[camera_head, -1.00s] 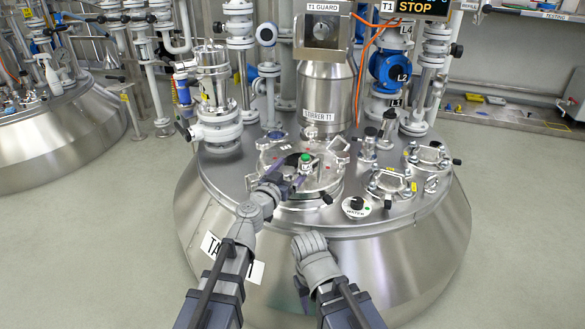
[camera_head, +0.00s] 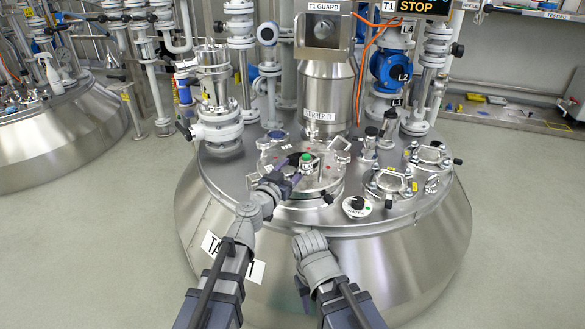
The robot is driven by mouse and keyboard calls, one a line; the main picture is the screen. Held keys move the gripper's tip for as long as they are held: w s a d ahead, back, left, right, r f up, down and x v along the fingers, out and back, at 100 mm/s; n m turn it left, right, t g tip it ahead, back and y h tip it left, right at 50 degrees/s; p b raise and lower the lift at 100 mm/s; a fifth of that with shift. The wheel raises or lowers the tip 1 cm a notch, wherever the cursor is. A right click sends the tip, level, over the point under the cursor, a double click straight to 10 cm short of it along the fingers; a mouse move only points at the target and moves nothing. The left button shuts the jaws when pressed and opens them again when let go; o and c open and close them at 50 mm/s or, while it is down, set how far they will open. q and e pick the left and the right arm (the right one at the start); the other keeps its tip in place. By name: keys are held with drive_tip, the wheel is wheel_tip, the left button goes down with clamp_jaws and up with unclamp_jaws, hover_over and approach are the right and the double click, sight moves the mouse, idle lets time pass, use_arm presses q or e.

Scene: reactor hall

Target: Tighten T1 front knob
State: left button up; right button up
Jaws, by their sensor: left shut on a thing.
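The round steel lid (camera_head: 325,186) sits on the top plate of the T1 vessel, in front of the stirrer. A green-topped knob (camera_head: 306,157) with a small white tag stands on it. My left gripper (camera_head: 295,167) reaches in from the lower left over the lid. It is shut at this knob, with its dark fingers against the knob's left side. The fingers and wrist hide part of the knob and of the lid's left edge. My right arm's wrist stands low in front of the vessel; its jaws do not show.
The stirrer T1 housing (camera_head: 327,92) rises just behind the lid. A black-knobbed WATER fitting (camera_head: 356,205) and two small clamped ports (camera_head: 390,183) stand to the right. A white flanged valve (camera_head: 217,125) stands at the left. The floor around the vessel is clear.

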use_arm(q)
drive_tip(key=shift+h, duration=0.3)
drive_tip(key=m+g+h, duration=0.5)
drive_tip(key=g+h, duration=0.1)
drive_tip(key=shift+s+d+m, duration=0.15)
drive_tip(key=shift+d+m, duration=0.2)
drive_tip(key=shift+m, duration=0.05)
drive_tip(key=m+g+h, duration=0.1)
drive_tip(key=g, duration=0.1)
drive_tip(key=m+g+h, duration=0.1)
drive_tip(key=m+g, duration=0.1)
drive_tip(key=shift+s+d, duration=0.2)
drive_tip(key=shift+s, duration=0.15)
drive_tip(key=shift+s+d+m+g+h, duration=0.1)
drive_tip(key=shift+s+m+g+h, duration=0.15)
drive_tip(key=shift+m+g, duration=0.4)
drive_tip(key=shift+s+m+g+h, duration=0.1)
drive_tip(key=shift+m+g+h, duration=0.2)
drive_tip(key=shift+g, duration=0.65)
drive_tip(key=o, duration=1.4)
drive_tip(key=shift+s, duration=0.1)
drive_tip(key=shift+c, duration=0.2)
drive_tip(key=s+a, duration=0.1)
drive_tip(key=a, duration=0.6)
drive_tip(key=shift+a, duration=0.35)
